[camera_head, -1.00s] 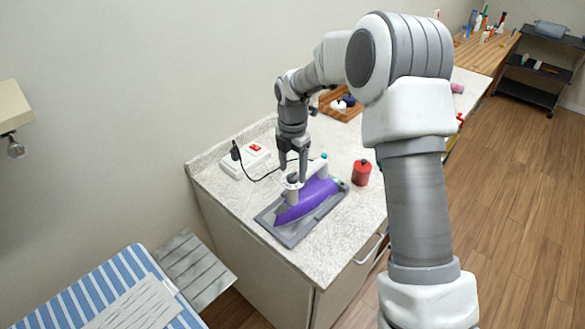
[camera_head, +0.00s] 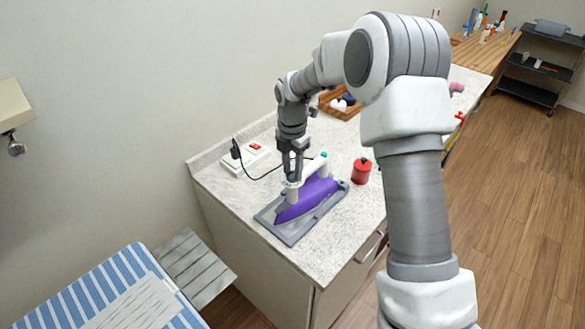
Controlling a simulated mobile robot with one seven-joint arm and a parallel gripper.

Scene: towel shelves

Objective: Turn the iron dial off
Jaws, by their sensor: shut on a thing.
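A purple iron (camera_head: 312,193) with a white handle lies on a grey tray (camera_head: 291,236) on the counter. The iron's dial is at the left end of the handle, and my gripper (camera_head: 293,177) hides most of it. My gripper points down from above with its fingers close together, shut on the dial. The dial's setting is too small and covered to read.
A white power strip (camera_head: 244,160) with a red switch and a black plug stands left of the iron, its cord running behind my gripper. A red canister (camera_head: 361,171) stands to the right. A wooden tray (camera_head: 345,108) is farther back. The counter's front right (camera_head: 330,245) is clear.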

